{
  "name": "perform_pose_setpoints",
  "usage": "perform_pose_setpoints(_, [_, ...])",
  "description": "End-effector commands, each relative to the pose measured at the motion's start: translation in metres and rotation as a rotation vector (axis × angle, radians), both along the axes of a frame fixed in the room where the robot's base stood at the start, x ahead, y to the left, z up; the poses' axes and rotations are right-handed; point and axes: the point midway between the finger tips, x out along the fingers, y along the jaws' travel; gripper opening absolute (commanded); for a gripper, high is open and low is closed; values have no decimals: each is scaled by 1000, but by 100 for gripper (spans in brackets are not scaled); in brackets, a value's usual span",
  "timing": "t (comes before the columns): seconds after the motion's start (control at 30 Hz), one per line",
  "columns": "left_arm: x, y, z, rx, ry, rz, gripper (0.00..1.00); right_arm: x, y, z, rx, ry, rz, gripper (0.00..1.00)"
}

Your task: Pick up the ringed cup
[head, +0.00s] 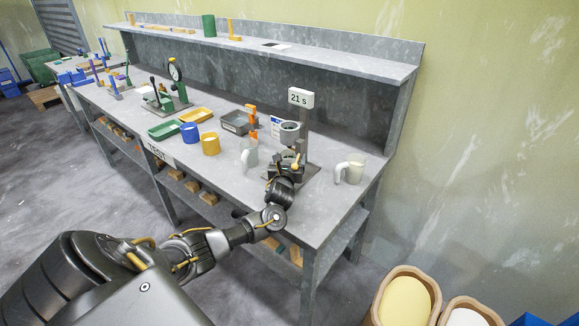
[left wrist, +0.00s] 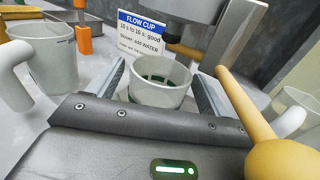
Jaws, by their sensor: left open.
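My left gripper (head: 287,163) is open at the foot of the flow-cup stand (head: 304,128). In the left wrist view its fingers (left wrist: 162,82) stand either side of a small, pale, clear-walled cup (left wrist: 158,94) with dark green marks inside. I cannot tell whether the fingers touch it; no ring on it is clear, and in the head view my gripper hides it. A pale handled cup (head: 249,153) stands left of the gripper and also shows in the left wrist view (left wrist: 45,58). A cream handled jug (head: 351,168) stands to the right. My right gripper is out of view.
A yellow lever with a ball end (left wrist: 284,158) crosses close beside the right finger. A "FLOW CUP" card (left wrist: 142,38) stands behind. Blue (head: 189,133) and yellow (head: 210,144) cups, trays and a green press (head: 168,95) fill the bench's left. The front right bench edge is clear.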

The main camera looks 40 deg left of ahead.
Motion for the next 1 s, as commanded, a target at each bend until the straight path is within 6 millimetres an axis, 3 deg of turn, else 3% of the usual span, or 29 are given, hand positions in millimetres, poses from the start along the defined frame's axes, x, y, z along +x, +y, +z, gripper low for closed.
perform_pose_setpoints(0.27, [3,1,0,0,0,-1,79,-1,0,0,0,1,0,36])
perform_pose_setpoints(0.67, [3,1,0,0,-1,-1,28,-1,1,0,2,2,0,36])
perform_pose_setpoints(1.0, [2,2,1,1,-1,0,28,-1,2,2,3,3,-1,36])
